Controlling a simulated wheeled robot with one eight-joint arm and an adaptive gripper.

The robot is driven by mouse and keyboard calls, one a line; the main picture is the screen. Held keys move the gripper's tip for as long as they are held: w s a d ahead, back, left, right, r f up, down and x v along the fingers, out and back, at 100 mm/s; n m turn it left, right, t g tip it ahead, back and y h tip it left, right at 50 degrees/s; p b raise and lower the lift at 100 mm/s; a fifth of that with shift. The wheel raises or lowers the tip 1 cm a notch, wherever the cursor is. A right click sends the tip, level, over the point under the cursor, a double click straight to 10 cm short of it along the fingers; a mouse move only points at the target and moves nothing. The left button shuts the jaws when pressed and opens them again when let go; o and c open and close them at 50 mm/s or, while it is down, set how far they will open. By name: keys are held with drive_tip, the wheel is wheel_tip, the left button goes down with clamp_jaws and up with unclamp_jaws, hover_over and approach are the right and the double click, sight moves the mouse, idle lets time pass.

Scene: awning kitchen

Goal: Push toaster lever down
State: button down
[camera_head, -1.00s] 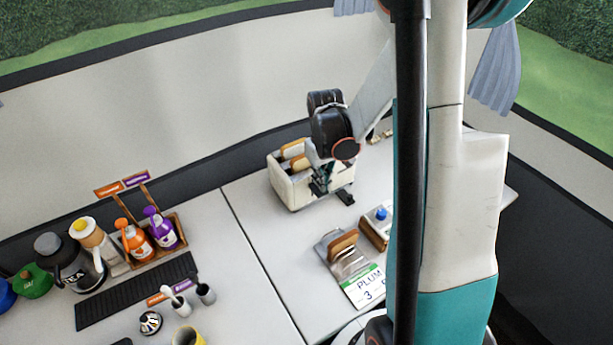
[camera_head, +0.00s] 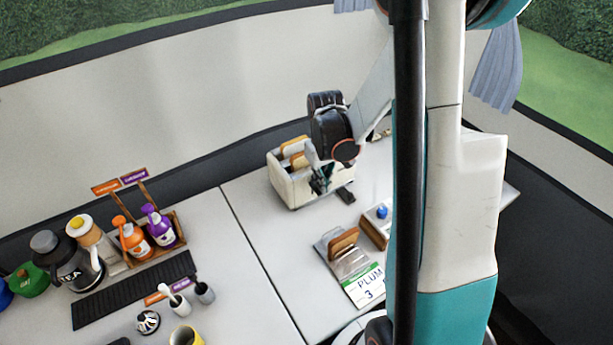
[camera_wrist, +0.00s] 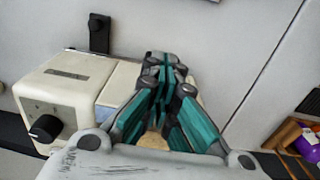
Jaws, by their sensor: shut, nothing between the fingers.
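The cream toaster (camera_head: 290,190) stands on the counter against the back wall, with bread slices (camera_head: 293,147) showing in its top. My gripper (camera_head: 320,182) is at the toaster's right front side, shut and empty. In the wrist view the gripper (camera_wrist: 165,68) reaches across the toaster (camera_wrist: 65,85), its fingers together and hiding part of the body. A black knob (camera_wrist: 45,128) shows on one end face, and bread (camera_wrist: 153,141) is partly hidden below the fingers. I cannot make out the lever; the gripper may cover it.
A black piece (camera_head: 346,194) lies beside the toaster. A metal stand with brown slices (camera_head: 344,242) and a small wooden box (camera_head: 375,232) are in front. Counter between rack and toaster is clear.

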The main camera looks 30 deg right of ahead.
drive_tip(key=shift+f+b, duration=1.95)
drive_tip(key=shift+f, duration=0.45)
drive_tip(key=shift+r, duration=0.2)
drive_tip(key=shift+r+p, duration=3.15)
drive_tip(key=shift+r, duration=1.4)
